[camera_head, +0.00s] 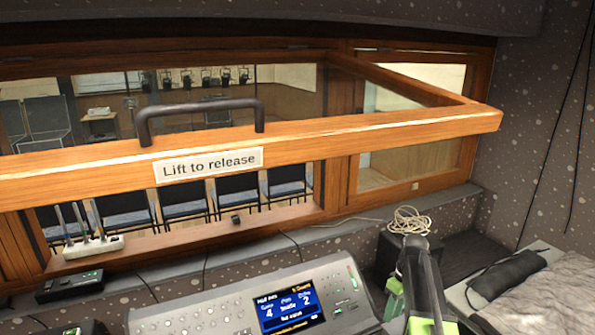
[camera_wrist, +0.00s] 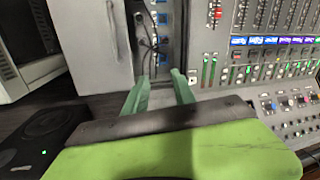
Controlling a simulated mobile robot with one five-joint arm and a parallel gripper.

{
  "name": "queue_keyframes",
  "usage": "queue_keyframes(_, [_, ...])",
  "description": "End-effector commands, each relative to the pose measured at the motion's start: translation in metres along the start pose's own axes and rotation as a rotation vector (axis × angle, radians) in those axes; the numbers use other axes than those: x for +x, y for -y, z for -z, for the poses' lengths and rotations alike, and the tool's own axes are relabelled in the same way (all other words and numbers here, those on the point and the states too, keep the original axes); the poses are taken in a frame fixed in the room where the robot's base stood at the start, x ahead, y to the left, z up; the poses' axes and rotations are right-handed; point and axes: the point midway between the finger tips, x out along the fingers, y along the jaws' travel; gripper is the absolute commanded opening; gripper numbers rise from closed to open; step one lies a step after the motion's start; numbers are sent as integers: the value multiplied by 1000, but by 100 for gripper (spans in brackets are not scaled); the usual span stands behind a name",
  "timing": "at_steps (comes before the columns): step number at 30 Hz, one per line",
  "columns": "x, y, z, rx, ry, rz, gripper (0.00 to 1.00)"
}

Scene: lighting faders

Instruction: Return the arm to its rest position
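My gripper (camera_wrist: 160,80) shows in the wrist view as two green fingers standing apart with nothing between them. My arm (camera_head: 420,280), dark with green parts, rises at the lower right of the head view; its fingertips cannot be made out there. The lighting console (camera_head: 210,310) with its lit blue screen (camera_head: 290,306) lies to the left of the arm. In the wrist view a grey panel with faders and coloured labels (camera_wrist: 265,41) fills the right side. My fingers point towards a recess with cables and blue sockets (camera_wrist: 160,30); contact with anything is not visible.
A wooden window frame (camera_head: 400,122) labelled "Lift to release" (camera_head: 208,164) juts across the head view. A dark box (camera_head: 395,255) with coiled cable (camera_head: 408,220) stands behind my arm. In the wrist view, a pale cabinet (camera_wrist: 98,45) and black unit (camera_wrist: 40,148) are at left.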

Motion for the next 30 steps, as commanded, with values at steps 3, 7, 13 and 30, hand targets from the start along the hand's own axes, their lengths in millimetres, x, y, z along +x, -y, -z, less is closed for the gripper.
queue_keyframes(3, [76, 85, 23, -53, 28, -35, 32])
queue_keyframes(7, [125, 162, 22, 50, 28, -101, 32])
queue_keyframes(13, [126, 188, -5, 416, -34, -177, 32])
queue_keyframes(30, [125, 182, 0, 562, -58, -183, 32])
